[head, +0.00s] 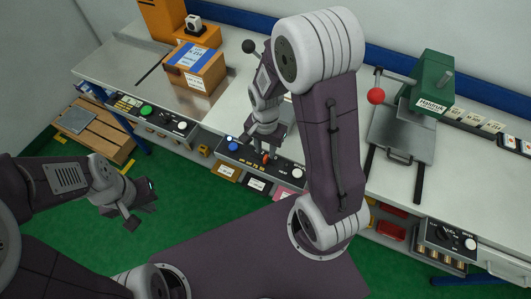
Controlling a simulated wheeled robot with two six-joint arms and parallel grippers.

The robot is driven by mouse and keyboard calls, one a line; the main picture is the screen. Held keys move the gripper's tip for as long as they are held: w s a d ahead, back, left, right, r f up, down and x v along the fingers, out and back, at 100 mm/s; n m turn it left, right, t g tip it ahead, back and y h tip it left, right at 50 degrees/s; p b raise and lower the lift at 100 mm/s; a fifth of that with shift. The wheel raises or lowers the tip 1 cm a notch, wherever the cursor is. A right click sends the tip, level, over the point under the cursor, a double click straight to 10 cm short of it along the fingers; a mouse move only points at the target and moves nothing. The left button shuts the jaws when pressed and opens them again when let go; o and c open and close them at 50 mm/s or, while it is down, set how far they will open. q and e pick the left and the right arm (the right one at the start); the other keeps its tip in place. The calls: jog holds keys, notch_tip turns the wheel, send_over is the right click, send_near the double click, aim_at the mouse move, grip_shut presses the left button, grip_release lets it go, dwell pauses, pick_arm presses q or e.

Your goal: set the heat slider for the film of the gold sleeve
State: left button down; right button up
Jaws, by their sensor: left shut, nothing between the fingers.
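A dark control panel (285,172) is set in the front edge of the bench. My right gripper (266,152) points down at this panel, right by the orange-red piece. Whether it touches or grips it is too small to tell. My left gripper (133,219) is shut and empty, over the green floor at the left. I cannot pick out a gold sleeve for certain.
A cardboard box (197,82) with blue tape stands on the bench at the left. A green press (425,88) with a red ball lever stands at the right. Another panel (140,107) with a green button is at the left. My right arm hides the middle bench.

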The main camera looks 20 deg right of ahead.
aim_at(265, 157)
notch_tip(265, 157, up, 5)
jog(key=shift+r, duration=0.1)
dwell(0.5)
jog(key=s+n, duration=0.2)
jog(key=n, duration=0.1)
jog(key=s+n, duration=0.2)
jog(key=n, duration=0.1)
jog(key=s+n+t, duration=0.1)
jog(key=s+n, duration=0.1)
jog(key=n, duration=0.1)
jog(key=shift+a+r+n, duration=0.2)
jog(key=shift+a+n, duration=0.1)
jog(key=shift+s, duration=0.1)
dwell(0.5)
